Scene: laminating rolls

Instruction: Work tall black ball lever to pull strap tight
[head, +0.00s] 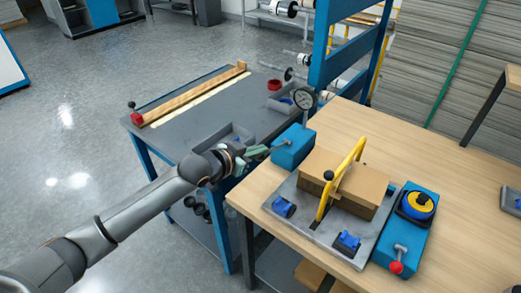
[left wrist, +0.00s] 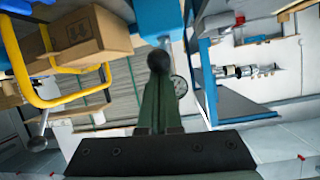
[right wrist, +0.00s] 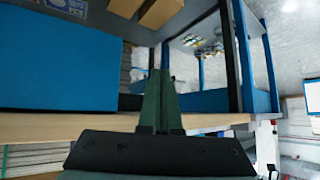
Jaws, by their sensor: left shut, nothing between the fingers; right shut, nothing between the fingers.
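My left gripper (head: 268,150) is shut and empty, at the left side of a blue box (head: 294,150) on the wooden bench. In the left wrist view a black ball (left wrist: 158,60) shows right at the shut fingertips (left wrist: 157,85), with a blue surface behind it; I cannot tell whether they touch. A second black ball lever (head: 329,176) stands in front of a cardboard box (head: 360,187). A yellow arch (head: 345,178) passes over that box on a grey plate (head: 300,213). My right gripper (right wrist: 160,75) is shut and empty, seen only in its wrist view.
A blue unit (head: 410,232) with a yellow-blue reel (head: 418,206) and a red ball lever (head: 396,266) stands right of the plate. A round gauge (head: 304,98) is behind the blue box. A dark table (head: 195,110) stands at left.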

